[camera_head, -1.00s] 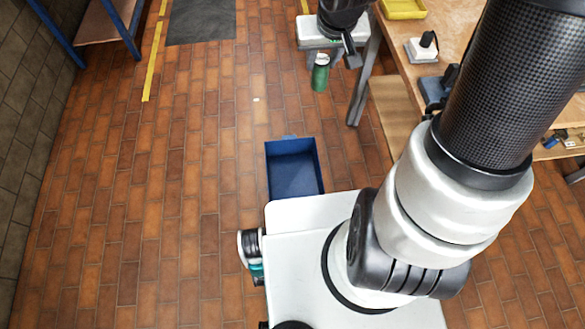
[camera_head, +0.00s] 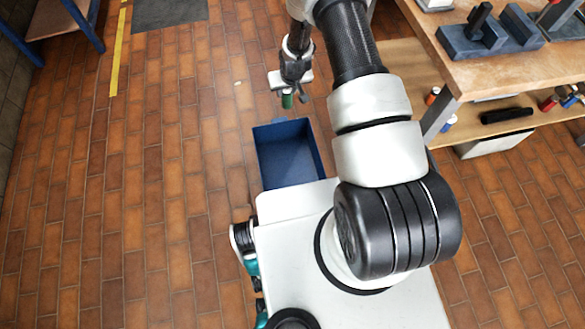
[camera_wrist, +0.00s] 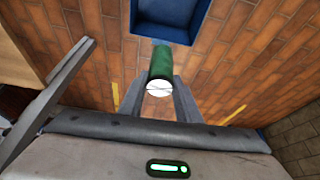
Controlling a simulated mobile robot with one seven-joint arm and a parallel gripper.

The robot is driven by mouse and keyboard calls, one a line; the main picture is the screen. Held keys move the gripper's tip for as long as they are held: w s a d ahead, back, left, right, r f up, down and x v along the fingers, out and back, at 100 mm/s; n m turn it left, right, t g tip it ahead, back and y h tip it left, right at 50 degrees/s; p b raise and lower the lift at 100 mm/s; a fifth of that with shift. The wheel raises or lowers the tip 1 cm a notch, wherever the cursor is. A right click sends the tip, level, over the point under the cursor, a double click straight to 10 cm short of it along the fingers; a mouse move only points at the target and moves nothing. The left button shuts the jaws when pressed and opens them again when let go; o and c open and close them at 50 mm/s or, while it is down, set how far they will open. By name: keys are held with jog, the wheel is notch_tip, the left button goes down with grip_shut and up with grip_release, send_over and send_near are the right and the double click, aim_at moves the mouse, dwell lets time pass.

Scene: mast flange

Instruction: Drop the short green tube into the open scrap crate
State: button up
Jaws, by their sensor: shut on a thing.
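My gripper (camera_head: 287,93) is shut on the short green tube (camera_head: 287,101) and holds it above the floor, just beyond the far edge of the blue open crate (camera_head: 262,160) in the head view. The crate stands on the floor in front of my base and looks empty. In the wrist view the green tube (camera_wrist: 161,68) sits between the two grey fingers (camera_wrist: 160,92), its white end towards the camera. The crate (camera_wrist: 143,28) shows at the top of that view, past the tube's far end. The tube is apart from the crate.
A wooden workbench (camera_head: 480,75) with dark blue blocks and a lower shelf of small items stands at the right. A blue-legged table (camera_head: 50,18) is at the far left. The brick floor left of the crate is clear, with a yellow line (camera_head: 118,55) on it.

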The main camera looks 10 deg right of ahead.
jog(key=s+f+b, duration=0.2)
jog(key=f+b, duration=0.2)
jog(key=f, duration=1)
jog(key=s+f+n+b, duration=0.1)
jog(key=f+b, duration=0.4)
jog(key=f, duration=0.9)
jog(key=shift+s+d, duration=0.3)
jog(key=shift+s, duration=0.05)
jog(key=o, duration=1.2)
jog(key=p+v, duration=0.2)
jog(key=v, duration=0.3)
jog(key=p+v, duration=0.1)
jog(key=v, duration=0.5)
jog(key=p+v, duration=0.2)
jog(key=v, duration=0.4)
jog(key=shift+d+r+p, duration=0.2)
jog(key=shift+d+p, duration=0.1)
jog(key=shift+p, duration=0.05)
